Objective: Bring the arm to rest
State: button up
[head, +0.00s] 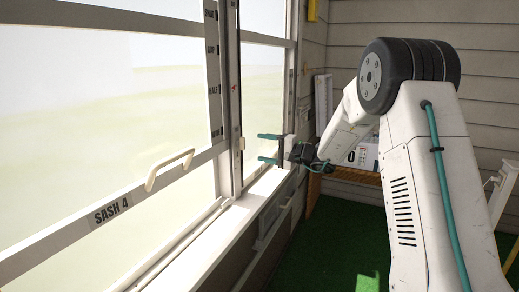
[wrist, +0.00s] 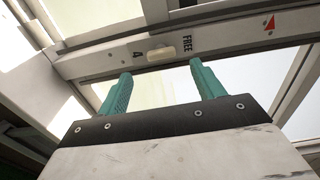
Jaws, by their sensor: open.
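My gripper (head: 268,148) is at the end of my white arm in the head view, held out over the window sill near the window frame post. Its two teal fingers are apart and nothing is between them. In the wrist view the gripper (wrist: 157,86) points toward the window frame. A small cream latch piece (wrist: 161,54) sits on the frame beyond the fingers, beside the marks "4" and "FREE". I cannot tell the exact gap between fingertips and frame, but the fingers hold nothing.
A window sash (head: 110,212) labelled "SASH 4" with a cream handle (head: 169,170) is at left. The white sill (head: 205,243) runs below it. A wooden shelf (head: 355,176) stands behind my arm.

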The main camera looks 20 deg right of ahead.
jog(key=s+a+f+n+g+h, duration=0.15)
jog(key=s+a+g, duration=0.3)
jog(key=s, duration=0.65)
jog(key=s+a+f+n+g+h, duration=0.15)
jog(key=s+a+f+g, duration=0.35)
jog(key=s, duration=0.6)
jog(key=s+d+r+n+h, duration=0.1)
jog(key=s+r+n+h, duration=0.1)
jog(key=s, duration=0.8)
jog(key=s+d+r+n+g+h, duration=0.1)
jog(key=s+h, duration=0.3)
jog(key=s, duration=0.6)
jog(key=s+d+r+n+g+h, duration=0.1)
jog(key=s+d+r+n+h, duration=0.1)
jog(key=s, duration=0.8)
jog(key=shift+d+r+n+h, duration=0.4)
jog(key=shift+d+r+h, duration=0.3)
jog(key=shift+h, duration=0.2)
